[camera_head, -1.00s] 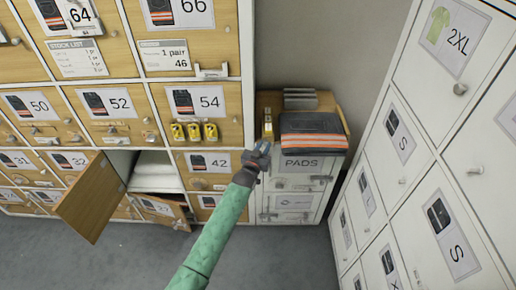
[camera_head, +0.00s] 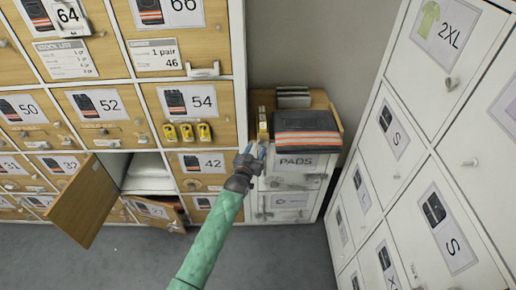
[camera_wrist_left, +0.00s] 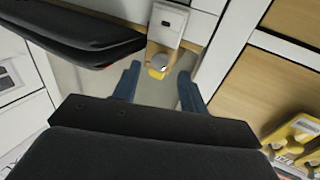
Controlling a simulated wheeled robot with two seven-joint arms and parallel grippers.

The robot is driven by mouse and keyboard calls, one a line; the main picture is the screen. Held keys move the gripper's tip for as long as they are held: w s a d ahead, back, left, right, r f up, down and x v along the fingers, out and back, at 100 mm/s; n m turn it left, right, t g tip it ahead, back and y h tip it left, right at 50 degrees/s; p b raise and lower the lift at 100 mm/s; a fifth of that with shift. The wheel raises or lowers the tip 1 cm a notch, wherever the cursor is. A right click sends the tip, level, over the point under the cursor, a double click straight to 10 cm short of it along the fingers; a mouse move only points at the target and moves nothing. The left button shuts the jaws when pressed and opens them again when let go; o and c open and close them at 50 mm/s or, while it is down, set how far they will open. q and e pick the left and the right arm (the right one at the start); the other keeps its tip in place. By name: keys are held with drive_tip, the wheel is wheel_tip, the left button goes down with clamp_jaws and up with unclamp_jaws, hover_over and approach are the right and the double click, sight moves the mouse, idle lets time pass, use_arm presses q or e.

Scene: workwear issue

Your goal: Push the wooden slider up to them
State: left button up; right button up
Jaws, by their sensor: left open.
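A folded dark garment with orange and pale stripes (camera_head: 307,133) lies on the wooden-topped cabinet marked PADS; a dark edge, probably its own, shows in the left wrist view (camera_wrist_left: 80,38). A narrow wood-coloured piece (camera_head: 263,124) stands just left of the garment; I cannot tell for certain whether it is the slider. My left gripper (camera_head: 253,153) is open and empty, in front of the cabinet's left front, below that piece. In the left wrist view, a grey knob with yellow below (camera_wrist_left: 158,64) shows between the open fingers (camera_wrist_left: 158,82). My right gripper is out of view.
Grey stacked items (camera_head: 293,97) sit behind the garment. Numbered wooden lockers fill the left, with an open door (camera_head: 84,203) low down and yellow padlocks (camera_head: 187,132). White lockers (camera_head: 405,170) stand on the right. The floor (camera_head: 270,250) is clear.

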use_arm(q)
drive_tip(key=b+v, duration=0.1)
drive_tip(key=v, duration=0.4)
drive_tip(key=shift+s, duration=0.1)
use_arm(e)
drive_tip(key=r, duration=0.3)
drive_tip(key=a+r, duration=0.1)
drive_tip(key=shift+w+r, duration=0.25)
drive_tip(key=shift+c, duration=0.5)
